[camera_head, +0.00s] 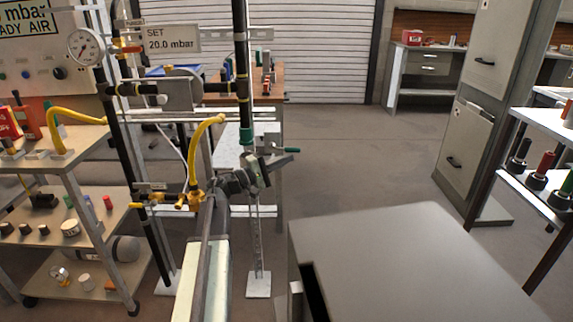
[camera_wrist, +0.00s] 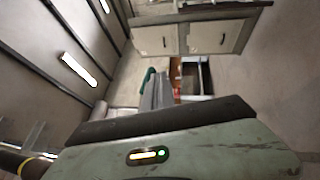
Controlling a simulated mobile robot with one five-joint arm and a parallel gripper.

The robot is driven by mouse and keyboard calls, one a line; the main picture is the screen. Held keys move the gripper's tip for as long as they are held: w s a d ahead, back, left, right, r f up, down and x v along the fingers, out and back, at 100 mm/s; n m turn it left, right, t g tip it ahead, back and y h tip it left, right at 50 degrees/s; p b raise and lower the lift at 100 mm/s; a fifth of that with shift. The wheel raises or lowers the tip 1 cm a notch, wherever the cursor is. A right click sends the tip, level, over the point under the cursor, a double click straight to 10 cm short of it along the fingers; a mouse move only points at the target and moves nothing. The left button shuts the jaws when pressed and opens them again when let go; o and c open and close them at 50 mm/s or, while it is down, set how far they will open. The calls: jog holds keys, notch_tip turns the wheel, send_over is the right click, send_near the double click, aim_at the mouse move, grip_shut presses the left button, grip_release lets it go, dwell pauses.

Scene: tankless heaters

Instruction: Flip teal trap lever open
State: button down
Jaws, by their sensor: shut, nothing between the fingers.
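The teal trap lever (camera_head: 287,149) sticks out to the right, close to the lower end of a black vertical pipe with a teal collar (camera_head: 246,136). My gripper (camera_head: 276,157) is shut and empty, pointing right just below and beside the lever. I cannot tell if they touch. In the wrist view my narrow shut fingers (camera_wrist: 159,90) reach away from the camera, and a teal piece (camera_wrist: 148,76), likely the lever, shows just at their left. My gripper's body hides the lever's base and pivot.
A yellow hose (camera_head: 207,140) and brass valve (camera_head: 193,199) are left of my arm. A pressure gauge (camera_head: 86,46) and loaded cart (camera_head: 60,165) stand further left. A grey cabinet top (camera_head: 400,255) fills the lower right. Open floor (camera_head: 360,150) lies behind.

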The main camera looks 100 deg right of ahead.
jog(key=w+a+f+b, duration=0.4)
jog(key=w+f+b, duration=0.2)
jog(key=w, duration=0.3)
jog(key=shift+w+a+f+b, duration=0.15)
jog(key=shift+w+f+b, duration=0.05)
jog(key=shift+f+b, duration=0.25)
